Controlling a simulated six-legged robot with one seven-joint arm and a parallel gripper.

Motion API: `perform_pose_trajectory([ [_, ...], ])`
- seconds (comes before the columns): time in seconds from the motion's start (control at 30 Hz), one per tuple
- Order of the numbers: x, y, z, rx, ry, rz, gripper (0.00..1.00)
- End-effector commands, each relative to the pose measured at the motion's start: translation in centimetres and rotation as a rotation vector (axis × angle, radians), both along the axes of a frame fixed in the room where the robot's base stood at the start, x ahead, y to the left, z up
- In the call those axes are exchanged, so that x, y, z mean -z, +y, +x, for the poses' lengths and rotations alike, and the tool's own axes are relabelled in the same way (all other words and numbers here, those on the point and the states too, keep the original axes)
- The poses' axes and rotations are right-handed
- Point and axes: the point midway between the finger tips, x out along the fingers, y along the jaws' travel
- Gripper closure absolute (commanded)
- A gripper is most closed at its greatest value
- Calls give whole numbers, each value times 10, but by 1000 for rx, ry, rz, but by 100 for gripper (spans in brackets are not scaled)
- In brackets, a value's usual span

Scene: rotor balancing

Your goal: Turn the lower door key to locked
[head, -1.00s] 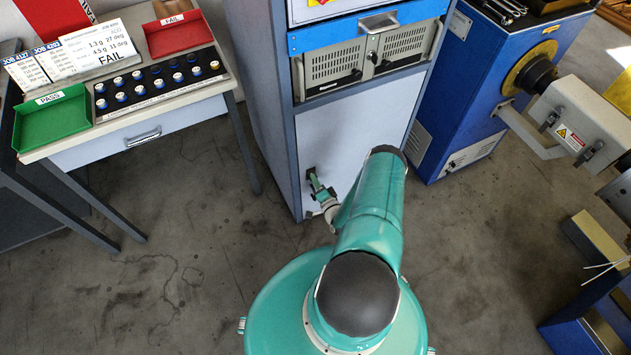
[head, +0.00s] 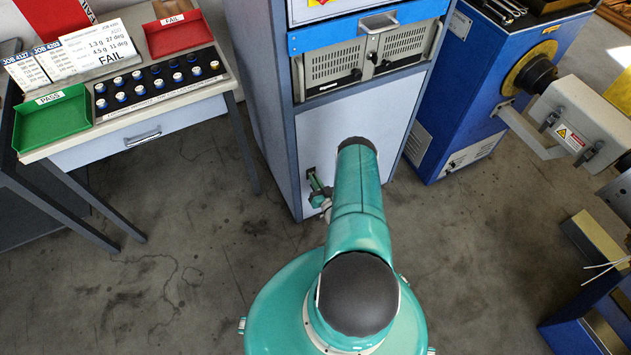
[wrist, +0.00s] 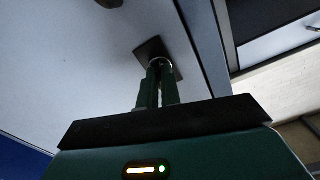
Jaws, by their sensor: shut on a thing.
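The lower door (head: 322,132) is the plain pale panel in the bottom of the grey cabinet, and it looks closed. Its lock sits at the lower left of the panel, with a dark square plate (wrist: 150,48) that looks tilted in the wrist view. My gripper (head: 314,180) is at this lock. In the wrist view my gripper (wrist: 158,68) has its two green fingers close together, shut on the key at the plate. The key is almost wholly hidden between the fingertips, so its angle cannot be read.
Above the door is a vented unit (head: 335,75) with two small dark knobs. A table (head: 185,122) with a green PASS tray (head: 52,118) and a red FAIL tray (head: 172,38) stands left. A blue machine (head: 452,110) stands right. The floor before the cabinet is clear.

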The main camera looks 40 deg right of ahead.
Motion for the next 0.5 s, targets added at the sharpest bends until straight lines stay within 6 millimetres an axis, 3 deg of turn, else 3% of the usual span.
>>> perform_pose_trajectory([
  [0.5, 0, 1, 0, -1, 81, -268, 100],
])
